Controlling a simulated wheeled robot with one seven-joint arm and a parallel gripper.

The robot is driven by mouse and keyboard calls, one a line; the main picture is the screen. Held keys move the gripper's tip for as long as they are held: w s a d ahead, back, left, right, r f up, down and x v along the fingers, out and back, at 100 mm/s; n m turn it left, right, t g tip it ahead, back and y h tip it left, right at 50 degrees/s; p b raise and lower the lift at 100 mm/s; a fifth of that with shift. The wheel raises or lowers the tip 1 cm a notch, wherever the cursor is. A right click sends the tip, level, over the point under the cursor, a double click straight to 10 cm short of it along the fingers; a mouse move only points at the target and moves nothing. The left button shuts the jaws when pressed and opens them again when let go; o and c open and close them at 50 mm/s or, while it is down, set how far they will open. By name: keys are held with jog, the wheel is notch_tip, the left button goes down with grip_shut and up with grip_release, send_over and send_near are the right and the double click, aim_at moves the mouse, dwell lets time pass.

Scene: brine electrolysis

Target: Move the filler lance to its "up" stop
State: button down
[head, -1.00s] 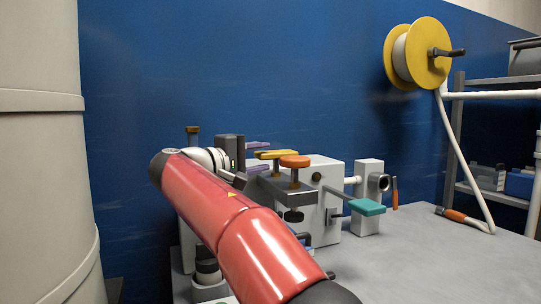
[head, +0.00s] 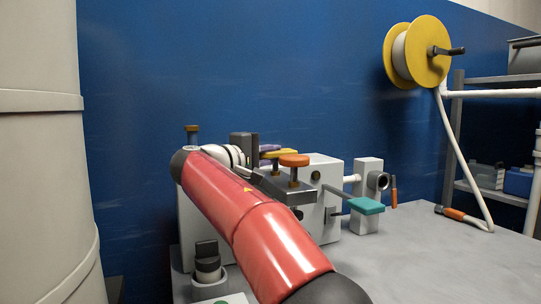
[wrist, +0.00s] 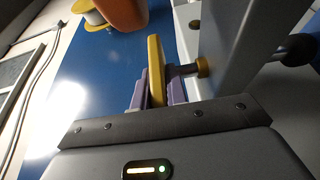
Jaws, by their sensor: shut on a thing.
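My gripper (head: 270,151) is at the machine, beyond my red arm. In the wrist view its two purple fingers (wrist: 157,92) are shut on a flat yellow handle (wrist: 155,60), one finger on each side. The handle joins a short dark shaft with a brass collar at a grey block. In the head view the yellow handle (head: 284,152) is just behind an orange knob (head: 295,160). No label shows which part is the filler lance; I cannot tell its stop from these frames. My arm hides part of the machine.
The pale machine body (head: 327,175) stands on a grey bench (head: 400,250). A teal paddle (head: 366,206) juts out at its right. A dark knob (head: 207,259) is at front left. The bench's right side is mostly clear.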

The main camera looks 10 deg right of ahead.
jog(key=shift+r+p, duration=0.9)
jog(key=shift+r, duration=1.45)
jog(key=c, duration=1.5)
grip_release()
jog(key=shift+o, duration=0.5)
jog(key=shift+a, duration=0.1)
jog(key=v, duration=0.7)
jog(key=shift+s+a, duration=0.25)
